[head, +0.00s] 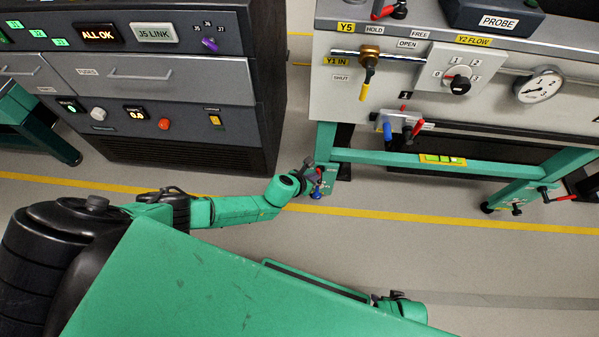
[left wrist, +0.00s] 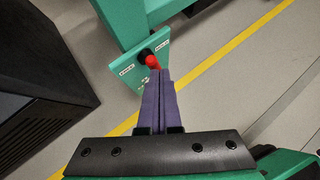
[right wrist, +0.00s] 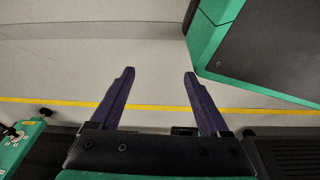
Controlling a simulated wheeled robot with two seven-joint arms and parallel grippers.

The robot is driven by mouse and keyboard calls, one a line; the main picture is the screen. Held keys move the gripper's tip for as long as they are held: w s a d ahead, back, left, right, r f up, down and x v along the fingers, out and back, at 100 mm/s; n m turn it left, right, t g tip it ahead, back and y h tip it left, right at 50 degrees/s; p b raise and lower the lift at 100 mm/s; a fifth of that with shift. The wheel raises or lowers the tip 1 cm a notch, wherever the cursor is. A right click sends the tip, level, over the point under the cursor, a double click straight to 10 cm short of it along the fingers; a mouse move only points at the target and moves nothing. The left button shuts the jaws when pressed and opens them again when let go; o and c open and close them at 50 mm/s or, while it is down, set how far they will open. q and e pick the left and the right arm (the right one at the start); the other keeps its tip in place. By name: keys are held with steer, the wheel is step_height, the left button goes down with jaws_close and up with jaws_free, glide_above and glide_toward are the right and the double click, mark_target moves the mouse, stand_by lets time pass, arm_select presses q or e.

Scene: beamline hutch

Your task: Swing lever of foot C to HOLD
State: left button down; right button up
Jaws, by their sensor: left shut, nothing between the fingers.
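A green foot plate with a black pivot (left wrist: 144,56) and a red-tipped lever (left wrist: 153,62) shows in the left wrist view, at the base of a green bench leg. Its small white labels are too small to read. My left gripper (left wrist: 156,72) is shut and empty, its purple fingertips right at the red lever tip; whether they touch I cannot tell. In the head view my left gripper (head: 312,176) hides part of that foot. My right gripper (right wrist: 160,72) is open and empty over bare floor. No foot letter is legible.
The green bench frame (head: 380,158) carries a grey panel (head: 330,90) with valves and a gauge (head: 540,87). Another foot with a red-handled lever (head: 560,197) stands at the right. A dark cabinet (head: 190,150) stands left. Floor with a yellow line (head: 420,217) is clear.

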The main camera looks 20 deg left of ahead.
arm_select(q)
steer(key=w+d+p, duration=0.1)
steer(key=d+p, duration=0.1)
steer(key=d, duration=0.3)
steer(key=shift+w+d+r, duration=0.15)
steer(key=shift+w+d, duration=0.25)
arm_select(e)
steer(key=s+d+f+g, duration=0.1)
steer(key=s+d, duration=0.1)
steer(key=s, duration=0.6)
steer(key=shift+s+a, duration=0.1)
